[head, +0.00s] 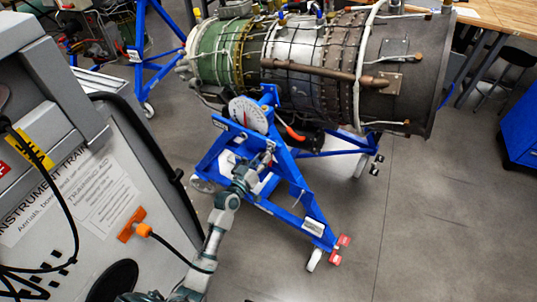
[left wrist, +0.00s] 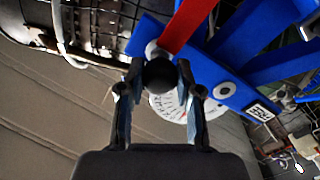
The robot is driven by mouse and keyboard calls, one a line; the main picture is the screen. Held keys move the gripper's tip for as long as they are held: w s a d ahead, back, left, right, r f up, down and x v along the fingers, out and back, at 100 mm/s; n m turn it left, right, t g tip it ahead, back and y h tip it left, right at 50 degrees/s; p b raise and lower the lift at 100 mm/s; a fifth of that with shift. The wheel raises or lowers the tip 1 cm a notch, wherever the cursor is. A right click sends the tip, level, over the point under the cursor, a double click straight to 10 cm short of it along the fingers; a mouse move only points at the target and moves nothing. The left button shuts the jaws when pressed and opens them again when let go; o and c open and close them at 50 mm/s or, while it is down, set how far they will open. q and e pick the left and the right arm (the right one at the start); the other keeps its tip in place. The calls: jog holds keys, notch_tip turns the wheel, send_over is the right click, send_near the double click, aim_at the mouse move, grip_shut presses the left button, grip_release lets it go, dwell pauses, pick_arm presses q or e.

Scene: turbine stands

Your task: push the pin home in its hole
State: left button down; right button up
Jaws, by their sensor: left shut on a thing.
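My left gripper (head: 264,157) is at the blue turbine stand (head: 305,207), just below the white dial (head: 248,115). In the left wrist view, my left gripper (left wrist: 160,72) has its two fingers closed around the pin's dark round knob (left wrist: 160,76). A pale rounded part (left wrist: 153,50) shows just beyond the knob, against the blue frame. A red strap (left wrist: 188,24) runs up from beside it. The pin's shaft and its hole are hidden, so I cannot tell how deep the pin sits. My right gripper is not in view.
The turbine engine (head: 300,65) rests on the stand above my gripper. Floor to the right of the stand is clear. A blue cabinet (head: 521,130) stands far right.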

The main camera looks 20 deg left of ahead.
pick_arm(q)
jog(key=shift+s, duration=0.3)
jog(key=p+v, duration=0.2)
jog(key=v, duration=0.5)
dwell(0.7)
jog(key=shift+a, duration=0.15)
